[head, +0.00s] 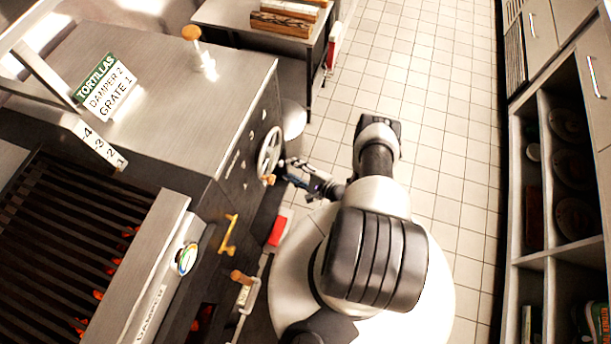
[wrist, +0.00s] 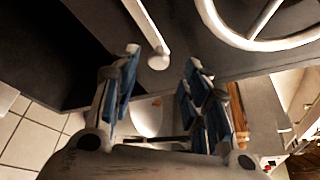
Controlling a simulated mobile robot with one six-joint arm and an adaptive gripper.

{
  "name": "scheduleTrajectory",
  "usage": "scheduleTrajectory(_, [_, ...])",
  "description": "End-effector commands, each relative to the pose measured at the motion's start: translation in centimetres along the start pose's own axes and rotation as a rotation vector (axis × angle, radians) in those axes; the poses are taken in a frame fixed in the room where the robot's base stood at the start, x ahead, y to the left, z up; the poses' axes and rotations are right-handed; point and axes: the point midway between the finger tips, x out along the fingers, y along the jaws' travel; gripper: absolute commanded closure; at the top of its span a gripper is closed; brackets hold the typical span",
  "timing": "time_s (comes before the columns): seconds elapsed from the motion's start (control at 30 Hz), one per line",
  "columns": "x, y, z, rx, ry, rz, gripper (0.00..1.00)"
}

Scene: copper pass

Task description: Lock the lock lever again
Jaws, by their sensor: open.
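My gripper (head: 290,171) is open, beside the pale handwheel (head: 270,150) on the grill's front panel. In the wrist view, my two blue-padded fingers (wrist: 163,75) are spread. A pale bar with a rounded end (wrist: 148,30) reaches down toward the gap between the fingertips; I cannot tell whether it is the lock lever or whether it touches a finger. The handwheel's rim also shows in the wrist view (wrist: 270,43), at upper right. A yellow lever (head: 229,235) is on the same panel, nearer the head camera, apart from my gripper.
The grate (head: 65,240) glows with embers at left. A wooden-knobbed handle (head: 242,279) sticks out low on the front. A sign (head: 105,88) and a wooden-topped lever (head: 195,45) stand on the steel top. Shelves (head: 555,160) line the right; the tiled aisle (head: 445,110) is clear.

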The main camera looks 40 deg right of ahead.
Motion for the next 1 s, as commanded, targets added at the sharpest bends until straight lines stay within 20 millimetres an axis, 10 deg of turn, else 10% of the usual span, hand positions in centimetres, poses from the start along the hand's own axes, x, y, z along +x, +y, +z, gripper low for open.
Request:
scheduleTrajectory(0.4, [-6.8,0.0,0.0,0.001,0.002,-0.002,0.58])
scheduleTrajectory(1.0, [-7.3,0.0,0.1,0.000,-0.001,0.000,0.58])
